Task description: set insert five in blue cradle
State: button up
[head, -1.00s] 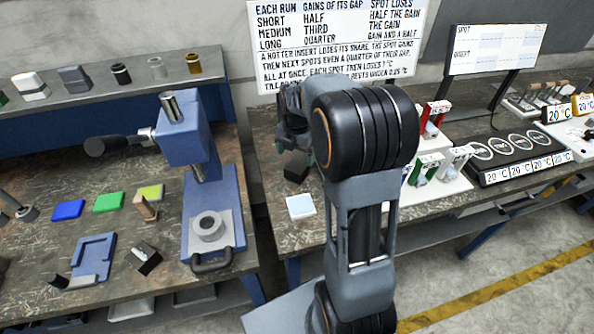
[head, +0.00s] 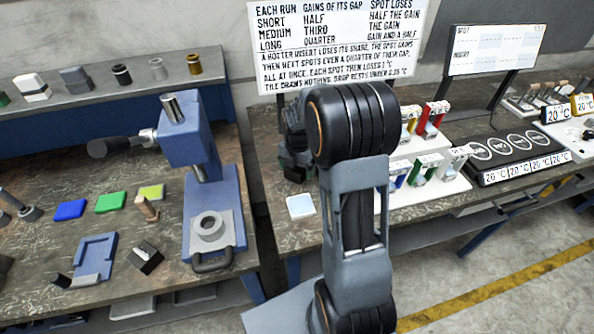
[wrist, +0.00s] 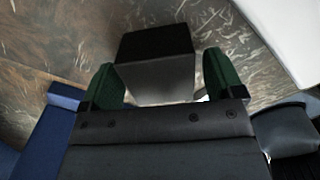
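In the wrist view, my gripper (wrist: 163,80) has its two green-padded fingers spread on either side of a block (wrist: 157,72) with a black end and a grey face. A narrow gap shows at the right finger; at the left finger I cannot tell whether it touches. In the head view the gripper is mostly hidden behind my arm, and a dark block (head: 295,172) shows below it on the right bench. The blue cradle (head: 399,180) is partly visible beside my arm, on a white base. I cannot read which insert is number five.
A pale blue-white square pad (head: 300,206) lies at the bench front. Red (head: 432,118) and green (head: 427,166) cradles stand right of my arm. A dark panel (head: 520,150) with round spots and 20 °C displays lies farther right. A blue press (head: 190,150) stands left.

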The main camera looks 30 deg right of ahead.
grip_shut()
jog(key=shift+w+r, duration=0.1)
dwell(0.6)
